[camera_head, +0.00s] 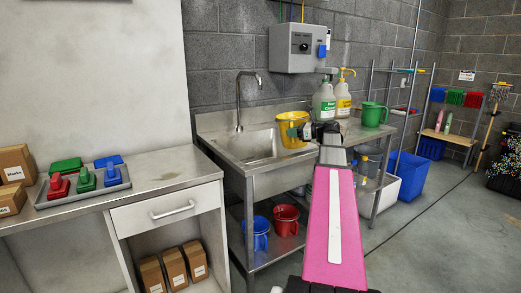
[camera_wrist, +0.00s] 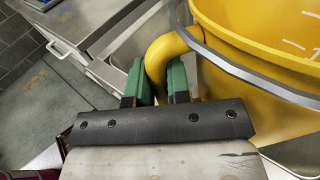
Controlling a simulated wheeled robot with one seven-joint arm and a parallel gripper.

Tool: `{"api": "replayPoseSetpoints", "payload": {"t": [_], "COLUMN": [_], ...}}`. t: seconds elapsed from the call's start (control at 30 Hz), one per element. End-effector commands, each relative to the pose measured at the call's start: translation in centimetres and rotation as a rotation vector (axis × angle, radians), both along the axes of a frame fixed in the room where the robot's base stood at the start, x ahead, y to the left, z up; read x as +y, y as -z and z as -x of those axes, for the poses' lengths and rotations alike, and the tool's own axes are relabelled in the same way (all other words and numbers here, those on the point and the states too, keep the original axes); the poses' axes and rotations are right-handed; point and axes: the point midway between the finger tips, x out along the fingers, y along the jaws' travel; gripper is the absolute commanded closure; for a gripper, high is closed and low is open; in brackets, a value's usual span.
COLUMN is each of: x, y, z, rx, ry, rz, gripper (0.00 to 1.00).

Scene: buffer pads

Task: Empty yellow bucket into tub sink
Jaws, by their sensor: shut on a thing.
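The yellow bucket (camera_head: 292,130) is upright at the right side of the tub sink (camera_head: 262,181) in the head view. I cannot tell whether it rests on the rim or is held just above it. My gripper (camera_head: 303,131) is at the bucket's right side. In the wrist view, my gripper's green fingers (camera_wrist: 158,82) are shut on the bucket's curved side handle (camera_wrist: 166,48). The bucket's yellow wall and grey rim band (camera_wrist: 262,66) fill the upper right there. The bucket's contents are hidden. The sink basin's left part is visible and looks empty.
A tap (camera_head: 239,100) rises behind the basin. Two labelled jugs (camera_head: 326,103) and a green bucket (camera_head: 374,114) stand on the counter to the right. Blue (camera_head: 258,233) and red (camera_head: 286,219) buckets sit on the shelf below. A grey dispenser (camera_head: 298,47) hangs above.

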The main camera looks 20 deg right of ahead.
Motion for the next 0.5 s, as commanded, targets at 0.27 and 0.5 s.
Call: {"api": "replayPoseSetpoints", "payload": {"t": [0.27, 0.5], "x": [0.9, 1.7], "y": [-0.2, -0.1], "z": [-0.4, -0.9], "rx": [0.055, 0.106], "ry": [0.0, 0.001], "rz": [0.126, 0.234], "gripper": [1.0, 1.0]}}
